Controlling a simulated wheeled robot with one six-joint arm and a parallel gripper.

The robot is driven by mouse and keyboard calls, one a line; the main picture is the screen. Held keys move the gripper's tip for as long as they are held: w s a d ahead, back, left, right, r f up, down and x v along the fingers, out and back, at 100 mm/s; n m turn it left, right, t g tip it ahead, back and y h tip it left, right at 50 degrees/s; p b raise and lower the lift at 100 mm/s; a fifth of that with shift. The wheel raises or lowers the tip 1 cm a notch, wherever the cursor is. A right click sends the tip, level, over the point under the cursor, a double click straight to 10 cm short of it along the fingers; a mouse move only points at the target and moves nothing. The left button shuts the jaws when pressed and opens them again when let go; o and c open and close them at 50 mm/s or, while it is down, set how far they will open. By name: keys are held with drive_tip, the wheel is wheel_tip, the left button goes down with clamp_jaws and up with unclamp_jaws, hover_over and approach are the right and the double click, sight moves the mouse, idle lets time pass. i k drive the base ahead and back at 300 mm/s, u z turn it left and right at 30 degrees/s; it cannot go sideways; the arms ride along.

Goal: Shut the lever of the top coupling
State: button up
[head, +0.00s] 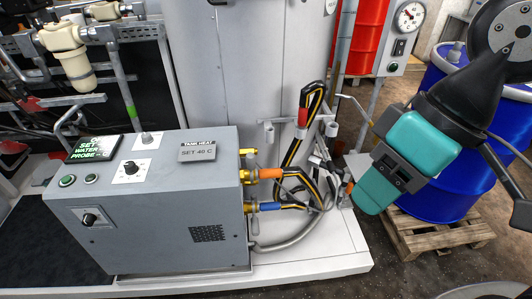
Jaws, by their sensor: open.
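The grey tank heat unit (165,205) stands on the left, with hose couplings on its right side. The top coupling (268,173) has an orange hose end beside yellow brass fittings. A lower coupling (268,207) has a blue hose end. Thin grey lever parts show near both, but they are too small to tell whether either lever is open or shut. My gripper (394,170), with teal and dark grey parts, is at the right, well apart from the couplings and nearer the camera. It is open, and nothing shows held in it.
Black-and-yellow striped hoses (296,155) loop beside the unit above the pale platform (315,240). A blue drum (445,185) stands on a wooden pallet (440,235) behind my arm. Pipework with a white filter (75,60) is at the left.

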sight(250, 157)
drive_tip(key=i, duration=0.6)
drive_tip(key=k, duration=0.7)
drive_tip(key=u, duration=0.45)
drive_tip(key=i, duration=1)
